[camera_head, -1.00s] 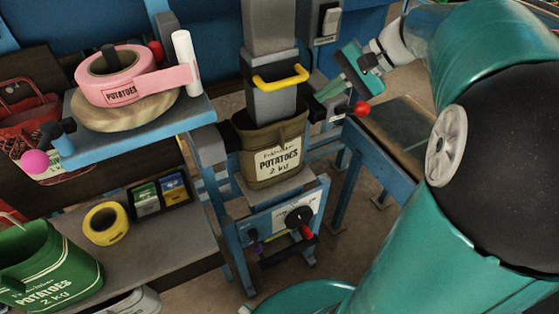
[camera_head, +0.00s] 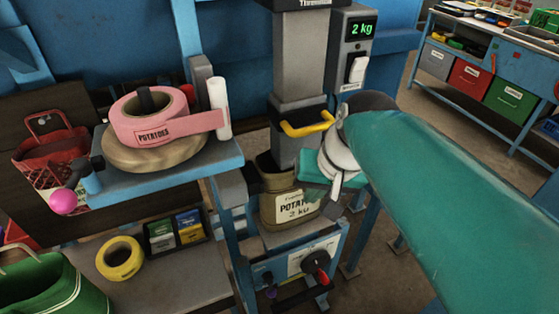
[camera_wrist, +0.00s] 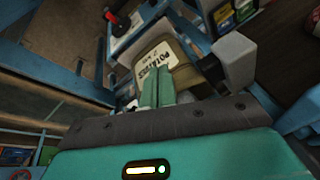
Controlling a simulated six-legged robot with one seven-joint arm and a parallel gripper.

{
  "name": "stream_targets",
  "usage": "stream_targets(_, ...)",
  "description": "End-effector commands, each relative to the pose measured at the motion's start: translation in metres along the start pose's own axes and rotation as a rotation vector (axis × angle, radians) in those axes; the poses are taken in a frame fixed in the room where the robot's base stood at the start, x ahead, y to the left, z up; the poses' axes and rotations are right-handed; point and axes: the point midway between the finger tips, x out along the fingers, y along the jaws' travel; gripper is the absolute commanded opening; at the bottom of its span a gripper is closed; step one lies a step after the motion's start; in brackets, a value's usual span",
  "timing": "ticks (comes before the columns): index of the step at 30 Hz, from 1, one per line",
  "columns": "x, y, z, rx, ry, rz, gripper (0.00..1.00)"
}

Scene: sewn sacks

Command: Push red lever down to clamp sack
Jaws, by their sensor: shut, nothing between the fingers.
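The brown sack (camera_head: 272,178) with its white potatoes label hangs at the mouth of the grey chute (camera_head: 300,60). My gripper (camera_head: 333,207) is at the sack's upper right side, with its fingers closed together and empty. In the wrist view my fingers (camera_wrist: 157,74) point at the sack (camera_wrist: 185,50) and overlap its label; I cannot tell whether they touch it. The red-knobbed lever beside the sack's right rim is hidden now behind my gripper and arm. Another red knob (camera_head: 321,272) is on the panel below the sack; it also shows in the wrist view (camera_wrist: 112,18).
A yellow handle (camera_head: 307,127) sticks out from the chute just above my gripper. A scale box (camera_head: 354,45) reading 2 kg stands behind. A blue shelf (camera_head: 215,165) with pink tape (camera_head: 150,120) is to the left. A blue bench (camera_head: 480,100) stands far right.

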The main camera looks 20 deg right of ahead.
Motion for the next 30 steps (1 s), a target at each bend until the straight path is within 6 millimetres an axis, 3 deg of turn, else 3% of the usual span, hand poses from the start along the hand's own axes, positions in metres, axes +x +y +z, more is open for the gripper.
stream_targets(12, 0.004, -0.004, 0.036, -0.262, 0.168, 0.111, 0.0)
stream_targets(30, 0.005, -0.003, 0.041, -0.311, 0.201, 0.129, 0.0)
